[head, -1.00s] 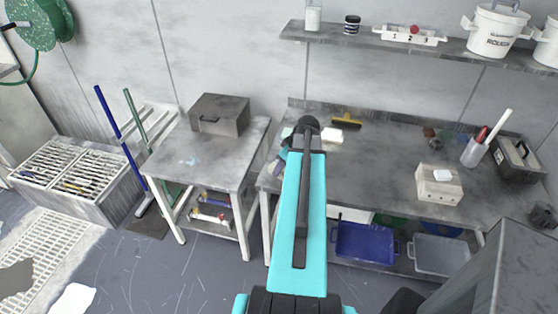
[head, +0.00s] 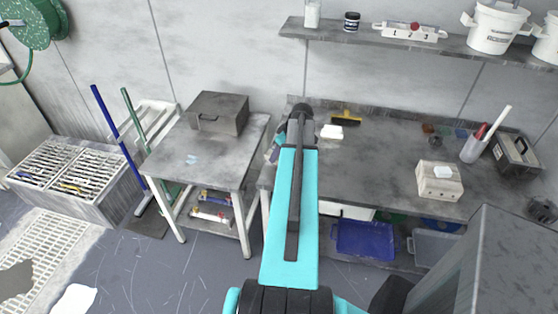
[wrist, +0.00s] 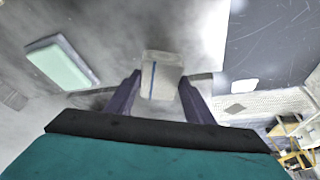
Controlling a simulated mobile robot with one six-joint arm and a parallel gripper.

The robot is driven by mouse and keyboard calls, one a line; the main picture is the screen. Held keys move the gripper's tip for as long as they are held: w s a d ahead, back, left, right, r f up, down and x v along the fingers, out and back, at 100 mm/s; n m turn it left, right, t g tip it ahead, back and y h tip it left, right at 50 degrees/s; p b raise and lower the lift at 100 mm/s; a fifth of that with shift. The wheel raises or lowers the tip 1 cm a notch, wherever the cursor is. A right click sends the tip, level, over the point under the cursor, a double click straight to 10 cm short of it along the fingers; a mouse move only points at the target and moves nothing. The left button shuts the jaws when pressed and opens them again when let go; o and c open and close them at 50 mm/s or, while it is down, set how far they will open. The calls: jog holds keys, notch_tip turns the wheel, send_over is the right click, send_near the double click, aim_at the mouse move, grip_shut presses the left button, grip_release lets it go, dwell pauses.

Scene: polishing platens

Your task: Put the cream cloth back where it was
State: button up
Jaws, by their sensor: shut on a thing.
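The cream cloth (wrist: 162,72), a pale folded piece with a blue stripe, is between the two purple fingers of my gripper (wrist: 160,86) in the wrist view. My gripper is shut on it. It is held above a grey surface; the gap to that surface is hard to judge. In the head view my arm hides most of my gripper (head: 274,150) at the left end of the long bench, and I cannot make out the cloth there.
A pale green pad (wrist: 62,64) lies left of the cloth. On the long bench (head: 385,150) are a cream block (head: 331,132), a yellow-edged tool (head: 346,118) and a pale box (head: 439,181). A side table (head: 180,165) carries a dark case (head: 217,113).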

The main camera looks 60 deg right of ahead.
jog(key=shift+s+d+f+b, duration=0.1)
jog(key=shift+f+b, duration=0.1)
jog(key=shift+f, duration=0.4)
jog(key=shift+s+d+f+b, duration=0.1)
jog(key=shift+f+b, duration=0.1)
jog(key=shift+f, duration=0.35)
jog(key=shift+w+a+f, duration=0.1)
jog(key=shift+f, duration=0.5)
jog(key=shift+f+b, duration=0.2)
jog(key=shift+b, duration=0.1)
jog(key=o, duration=0.9)
jog(key=shift+r, duration=0.25)
jog(key=shift+b+v, duration=1.25)
jog(key=shift+v, duration=4.75)
jog(key=shift+w, duration=0.1)
